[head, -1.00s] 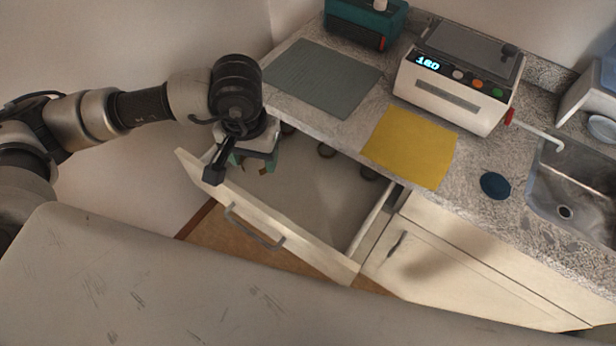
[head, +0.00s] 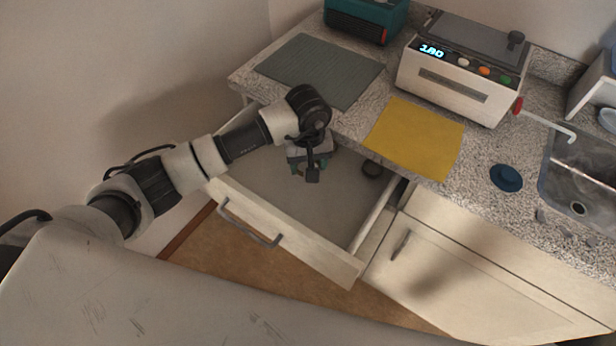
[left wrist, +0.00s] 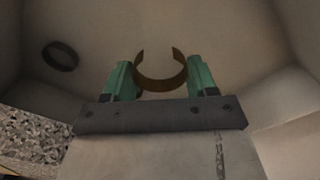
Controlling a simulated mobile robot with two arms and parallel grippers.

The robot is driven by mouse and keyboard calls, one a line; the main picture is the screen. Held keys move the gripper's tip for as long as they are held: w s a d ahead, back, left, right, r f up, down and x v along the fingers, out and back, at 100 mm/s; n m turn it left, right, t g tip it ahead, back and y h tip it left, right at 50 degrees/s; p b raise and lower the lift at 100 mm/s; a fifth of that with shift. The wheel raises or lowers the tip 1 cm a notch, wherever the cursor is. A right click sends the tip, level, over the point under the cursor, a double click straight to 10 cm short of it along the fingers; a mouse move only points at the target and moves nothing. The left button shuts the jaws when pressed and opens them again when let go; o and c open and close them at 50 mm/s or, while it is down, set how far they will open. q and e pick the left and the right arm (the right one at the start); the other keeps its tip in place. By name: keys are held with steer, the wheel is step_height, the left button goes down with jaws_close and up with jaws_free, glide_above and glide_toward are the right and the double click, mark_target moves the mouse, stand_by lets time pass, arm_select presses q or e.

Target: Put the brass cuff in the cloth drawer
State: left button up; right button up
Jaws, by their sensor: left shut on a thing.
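The brass cuff (left wrist: 161,80) is an open C-shaped band, seen in the left wrist view between the green fingers of my left gripper (left wrist: 160,82). The gripper is shut on it, with the cuff's opening pointing away from the palm. In the head view my left gripper (head: 310,165) hangs over the inside of the open drawer (head: 285,200), near the counter's front edge; the cuff cannot be made out clearly there. I cannot tell the exact height above the drawer floor. My right gripper is not in view.
A dark ring (head: 372,170) lies in the drawer at its right back; it also shows in the left wrist view (left wrist: 60,56). The counter above holds a grey-green mat (head: 320,70), yellow cloth (head: 415,138), white machine (head: 455,85) and blue lid (head: 506,178). The drawer's front half is clear.

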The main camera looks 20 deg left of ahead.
mark_target(308, 187)
arm_select(q)
step_height(308, 187, down, 3)
steer(key=shift+r, duration=0.2)
steer(key=shift+f, duration=0.3)
step_height(308, 187, down, 4)
steer(key=shift+f, duration=0.2)
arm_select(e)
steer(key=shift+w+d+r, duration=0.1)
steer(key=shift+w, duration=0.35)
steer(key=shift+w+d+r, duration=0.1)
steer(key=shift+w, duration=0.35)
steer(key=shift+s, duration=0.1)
arm_select(q)
steer(key=shift+f, duration=0.1)
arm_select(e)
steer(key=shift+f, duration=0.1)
arm_select(q)
steer(key=shift+f, duration=0.15)
steer(key=o, duration=0.9)
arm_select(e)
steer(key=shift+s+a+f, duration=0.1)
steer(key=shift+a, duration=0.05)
